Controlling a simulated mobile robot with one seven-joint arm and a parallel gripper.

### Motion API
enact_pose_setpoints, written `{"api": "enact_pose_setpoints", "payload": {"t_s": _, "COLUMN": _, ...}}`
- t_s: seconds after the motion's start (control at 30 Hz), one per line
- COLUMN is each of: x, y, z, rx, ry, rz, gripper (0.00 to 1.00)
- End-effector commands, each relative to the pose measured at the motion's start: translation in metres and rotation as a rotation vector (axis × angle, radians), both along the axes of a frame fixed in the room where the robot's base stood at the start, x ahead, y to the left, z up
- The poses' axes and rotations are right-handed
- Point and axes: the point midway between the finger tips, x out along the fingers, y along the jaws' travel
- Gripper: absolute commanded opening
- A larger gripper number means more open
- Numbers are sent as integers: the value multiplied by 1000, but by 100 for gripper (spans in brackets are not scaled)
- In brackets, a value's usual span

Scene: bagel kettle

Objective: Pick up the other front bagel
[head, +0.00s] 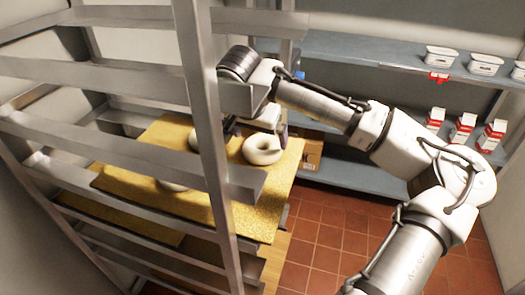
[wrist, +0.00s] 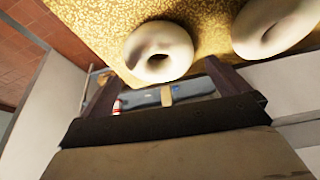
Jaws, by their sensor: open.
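A pale bagel (head: 262,149) lies on a yellow, grainy board (head: 256,215) in the rack, near the board's right edge. Another bagel (head: 194,140) is partly hidden behind the rack post, and a third (head: 172,186) shows only as a sliver below a rack rail. In the wrist view, one bagel (wrist: 158,38) sits just beyond my open gripper (wrist: 160,72), roughly centred between the fingertips. A second bagel (wrist: 278,22) lies to its right, cut by the frame edge. My gripper is empty; in the head view the post and wrist hide much of it.
The metal rack's upright post (head: 205,150) and rails (head: 130,147) stand close beside my wrist. Blue shelves (head: 345,47) with white containers (head: 442,57) and red-and-white cartons (head: 463,128) are behind. A cardboard box (head: 307,153) sits beside the board. Tiled floor (head: 325,235) is open at the right.

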Motion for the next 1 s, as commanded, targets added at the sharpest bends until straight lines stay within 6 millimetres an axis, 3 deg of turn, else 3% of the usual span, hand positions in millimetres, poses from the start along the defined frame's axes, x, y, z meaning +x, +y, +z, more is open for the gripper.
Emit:
{"api": "enact_pose_setpoints", "payload": {"t_s": 0.03, "x": 3, "y": -3, "z": -13, "rx": -5, "ry": 0, "rz": -3, "gripper": 100}}
{"api": "enact_pose_setpoints", "payload": {"t_s": 0.2, "x": 11, "y": -6, "z": -34, "rx": -3, "ry": 0, "rz": -1, "gripper": 100}}
{"api": "enact_pose_setpoints", "payload": {"t_s": 0.53, "x": 14, "y": -7, "z": -37, "rx": -1, "ry": 0, "rz": 0, "gripper": 100}}
{"api": "enact_pose_setpoints", "payload": {"t_s": 0.77, "x": 14, "y": -7, "z": -37, "rx": -1, "ry": 0, "rz": 0, "gripper": 71}}
{"api": "enact_pose_setpoints", "payload": {"t_s": 1.0, "x": 14, "y": -7, "z": -37, "rx": -1, "ry": 0, "rz": 0, "gripper": 69}}
